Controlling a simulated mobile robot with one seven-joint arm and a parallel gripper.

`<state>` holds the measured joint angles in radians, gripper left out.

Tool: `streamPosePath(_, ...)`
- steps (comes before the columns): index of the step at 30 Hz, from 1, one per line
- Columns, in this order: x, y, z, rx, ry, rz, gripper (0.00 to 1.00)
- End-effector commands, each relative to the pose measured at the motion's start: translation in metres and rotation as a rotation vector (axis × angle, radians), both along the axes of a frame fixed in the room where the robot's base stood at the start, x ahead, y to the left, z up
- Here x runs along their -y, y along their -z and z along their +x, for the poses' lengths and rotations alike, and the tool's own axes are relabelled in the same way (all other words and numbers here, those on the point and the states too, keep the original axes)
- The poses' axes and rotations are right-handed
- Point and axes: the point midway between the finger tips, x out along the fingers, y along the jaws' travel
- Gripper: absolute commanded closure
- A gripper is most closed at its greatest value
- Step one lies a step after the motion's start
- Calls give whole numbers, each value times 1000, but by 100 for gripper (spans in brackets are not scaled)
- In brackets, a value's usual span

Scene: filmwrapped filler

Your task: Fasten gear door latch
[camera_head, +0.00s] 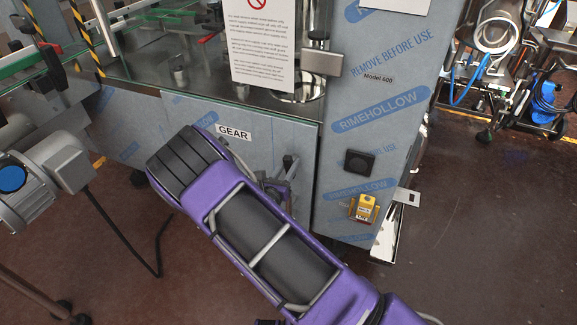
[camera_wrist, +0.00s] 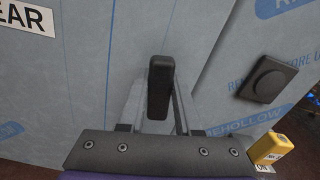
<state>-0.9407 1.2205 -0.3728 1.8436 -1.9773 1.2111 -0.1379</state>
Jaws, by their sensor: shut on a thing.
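The gear door (camera_head: 255,150) is a film-covered grey panel with a "GEAR" label in the head view. The latch (camera_wrist: 160,85) is a dark upright handle in the middle of the wrist view, near the door's right edge. My gripper (camera_wrist: 158,100) is shut on the latch, with one pale finger on each side of it. In the head view my purple arm hides most of my gripper (camera_head: 278,182), and the latch cannot be clearly made out there. Whether the latch is fastened cannot be told.
Right of the door stands a film-covered cabinet side (camera_head: 375,110) with a black square fitting (camera_head: 358,163) and a yellow box (camera_head: 364,208). A motor (camera_head: 45,180) with a black cable is at left.

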Motion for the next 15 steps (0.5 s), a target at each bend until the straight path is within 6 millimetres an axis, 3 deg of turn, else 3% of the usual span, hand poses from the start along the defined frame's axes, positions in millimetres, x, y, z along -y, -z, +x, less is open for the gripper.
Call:
streamPosePath(6, 1, 1, -1, 58, 1, 161, 100)
streamPosePath(15, 1, 0, -1, 69, 1, 192, 100)
